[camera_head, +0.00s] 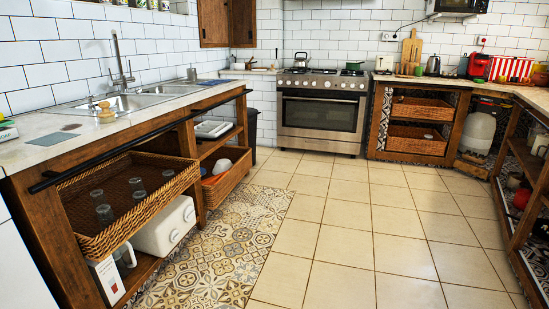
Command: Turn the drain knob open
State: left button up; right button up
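I cannot make out a drain knob for certain. A double steel sink (126,104) is set in the pale counter on the left, with a tall metal faucet (119,62) behind it. A small metal fitting (192,74) stands at the far end of the sink; I cannot tell what it is. A white rounded tank (479,130) stands low at the right, too far to show a knob. Neither of my grippers is in view.
A wicker basket (150,217) with several glasses juts from the left shelving over a white box (165,227). The oven (321,113) stands at the back, shelving (530,160) on the right. The tiled floor (365,215) and patterned mat (232,240) are clear.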

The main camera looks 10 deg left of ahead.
aim_at(114, 108)
jog(key=i+j+u, duration=0.1)
jog(key=i+u, duration=0.15)
jog(key=i, duration=0.3)
jog(key=i+u, duration=0.25)
jog(key=i, duration=0.25)
jog(key=i+l+u, duration=0.25)
jog(key=i, duration=0.3)
jog(key=i+l+u, duration=0.2)
jog(key=i, duration=0.3)
jog(key=i+l+u, duration=0.25)
jog(key=i, duration=0.25)
jog(key=j+u, duration=0.1)
jog(key=u, duration=0.2)
jog(key=i+l, duration=0.05)
